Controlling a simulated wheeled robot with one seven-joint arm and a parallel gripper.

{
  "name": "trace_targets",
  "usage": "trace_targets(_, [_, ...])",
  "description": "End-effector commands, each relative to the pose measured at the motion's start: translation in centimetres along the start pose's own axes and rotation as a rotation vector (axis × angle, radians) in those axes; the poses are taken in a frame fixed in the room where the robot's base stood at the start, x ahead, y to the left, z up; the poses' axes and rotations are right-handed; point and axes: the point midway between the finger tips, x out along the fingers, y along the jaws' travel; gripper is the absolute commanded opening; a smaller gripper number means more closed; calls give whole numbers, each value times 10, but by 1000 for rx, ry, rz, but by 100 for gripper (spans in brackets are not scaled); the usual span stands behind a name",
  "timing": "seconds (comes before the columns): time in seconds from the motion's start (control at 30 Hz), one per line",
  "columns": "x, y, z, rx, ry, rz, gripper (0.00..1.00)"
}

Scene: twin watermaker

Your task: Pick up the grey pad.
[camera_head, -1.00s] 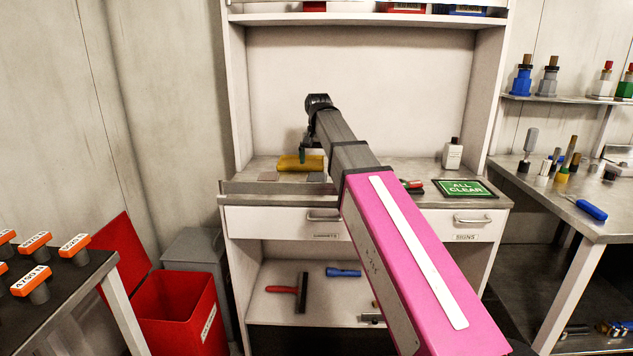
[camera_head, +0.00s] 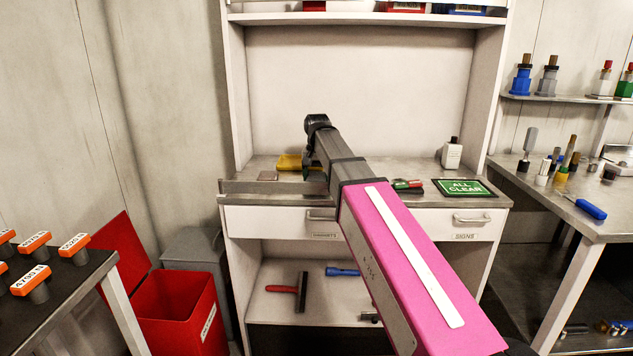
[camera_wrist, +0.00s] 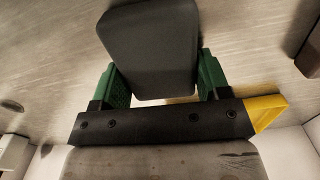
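In the wrist view a dark grey pad (camera_wrist: 150,50) lies between the two green fingers of my gripper (camera_wrist: 160,88). It is close to both finger faces; whether both touch it is unclear. In the head view my gripper (camera_head: 307,172) is low over the counter, just right of a yellow object. The pad under it is hidden there by the gripper and arm. A second flat greyish pad (camera_head: 268,176) lies to the left on the counter.
A raised metal edge (camera_head: 262,187) runs along the counter's front left. A red-and-green item (camera_head: 407,185), an "ALL CLEAR" sign (camera_head: 463,187) and a white bottle (camera_head: 452,154) stand or lie to the right.

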Motion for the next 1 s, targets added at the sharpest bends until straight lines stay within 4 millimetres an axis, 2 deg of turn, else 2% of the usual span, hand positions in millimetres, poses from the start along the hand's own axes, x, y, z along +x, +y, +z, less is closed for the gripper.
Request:
trace_targets(0.03, [0,0,0,0,0,0,53])
trace_targets(0.07, [0,0,0,0,0,0,46])
trace_targets(0.47, [-3,0,0,0,0,0,46])
trace_targets(0.67, [-19,0,-1,0,1,0,46])
trace_targets(0.8, [-44,0,-1,0,2,-1,46])
trace_targets(1.0, [-69,-27,41,-4,1,-1,46])
